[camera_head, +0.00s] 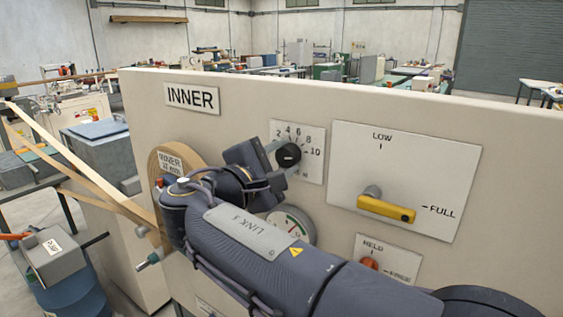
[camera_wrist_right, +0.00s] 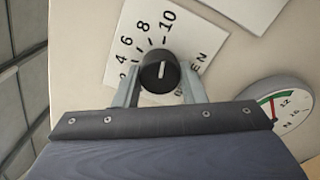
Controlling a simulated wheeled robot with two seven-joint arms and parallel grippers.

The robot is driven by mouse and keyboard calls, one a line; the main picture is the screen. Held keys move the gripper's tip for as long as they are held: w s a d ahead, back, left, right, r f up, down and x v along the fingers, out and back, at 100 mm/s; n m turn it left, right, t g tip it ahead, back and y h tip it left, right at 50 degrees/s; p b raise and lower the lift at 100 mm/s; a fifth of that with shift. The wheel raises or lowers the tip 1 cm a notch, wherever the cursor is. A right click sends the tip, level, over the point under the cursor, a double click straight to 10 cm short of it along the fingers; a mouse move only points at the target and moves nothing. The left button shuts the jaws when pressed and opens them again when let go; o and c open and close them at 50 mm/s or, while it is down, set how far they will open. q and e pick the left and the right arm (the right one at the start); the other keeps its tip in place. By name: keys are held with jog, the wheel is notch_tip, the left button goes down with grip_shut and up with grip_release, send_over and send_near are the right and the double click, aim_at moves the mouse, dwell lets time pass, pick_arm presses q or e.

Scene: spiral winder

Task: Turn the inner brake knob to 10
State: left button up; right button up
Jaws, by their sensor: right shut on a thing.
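The inner brake knob (camera_head: 289,154) is a round black knob on a white dial plate (camera_head: 315,135) numbered 2 to 10, set in the beige panel. In the right wrist view the knob (camera_wrist_right: 158,73) shows a short white pointer line, aimed roughly towards the 10. Whether it lines up exactly is too small to tell. My right gripper (camera_head: 283,158) is shut on the knob, with one finger on each side in the wrist view (camera_wrist_right: 160,84). My left gripper is not in view.
An INNER sign (camera_head: 192,98) is above left of the dial. A round gauge (camera_head: 296,224) sits just below my gripper. A yellow lever (camera_head: 386,209) on a LOW/FULL plate sticks out at right, above a red knob (camera_head: 369,264). A wooden roll (camera_head: 164,158) stands at left.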

jog(key=shift+f, duration=0.1)
jog(key=o, duration=1)
jog(key=v, duration=0.8)
jog(key=shift+b, duration=0.4)
